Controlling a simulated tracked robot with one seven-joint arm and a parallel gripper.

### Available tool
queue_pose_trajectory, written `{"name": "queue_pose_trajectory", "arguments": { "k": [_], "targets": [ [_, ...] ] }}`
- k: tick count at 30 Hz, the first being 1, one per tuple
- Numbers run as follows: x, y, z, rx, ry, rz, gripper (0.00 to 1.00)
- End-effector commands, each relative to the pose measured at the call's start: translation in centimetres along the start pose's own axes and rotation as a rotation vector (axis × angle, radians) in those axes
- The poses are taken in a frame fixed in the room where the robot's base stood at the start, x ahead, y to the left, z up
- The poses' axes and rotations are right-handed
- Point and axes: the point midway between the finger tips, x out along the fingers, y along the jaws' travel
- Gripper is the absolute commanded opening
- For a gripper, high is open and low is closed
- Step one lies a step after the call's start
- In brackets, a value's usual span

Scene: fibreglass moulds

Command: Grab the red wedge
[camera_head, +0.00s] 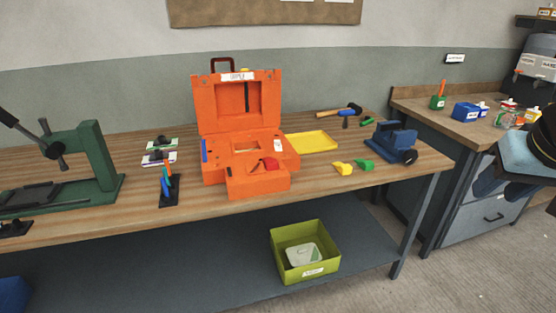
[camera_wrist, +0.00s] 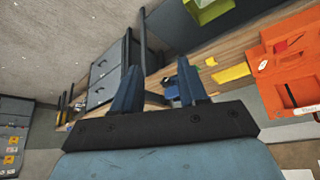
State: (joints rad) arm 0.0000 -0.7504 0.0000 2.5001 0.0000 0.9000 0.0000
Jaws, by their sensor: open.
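The red wedge (camera_head: 271,163) lies in the front part of the open orange toolbox (camera_head: 239,106) on the workbench; it looks partly sunk in a recess. In the wrist view a small red patch (camera_wrist: 281,46) on the orange box appears to be the same wedge. My gripper (camera_wrist: 160,80) is open and empty, its two dark blue fingers spread apart. It is well away from the wedge, off to the right of the bench, where part of my arm shows at the right edge of the head view.
A yellow wedge (camera_head: 343,168) and a green wedge (camera_head: 364,164) lie right of the toolbox, near a blue vise (camera_head: 390,140). A yellow tray (camera_head: 312,142) lies beside the box. A green press (camera_head: 88,160) stands left. The toolbox's upright lid rises behind the red wedge.

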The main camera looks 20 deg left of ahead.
Motion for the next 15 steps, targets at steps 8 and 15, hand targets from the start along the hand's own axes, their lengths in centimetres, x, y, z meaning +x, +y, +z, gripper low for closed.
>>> {"name": "queue_pose_trajectory", "arguments": {
  "k": [8,15],
  "targets": [
    [0.3,-0.2,-0.4,-0.004,0.005,-0.006,0.56],
    [3.8,-2.8,-4.9,-0.032,0.082,-0.064,0.72]
  ]
}}
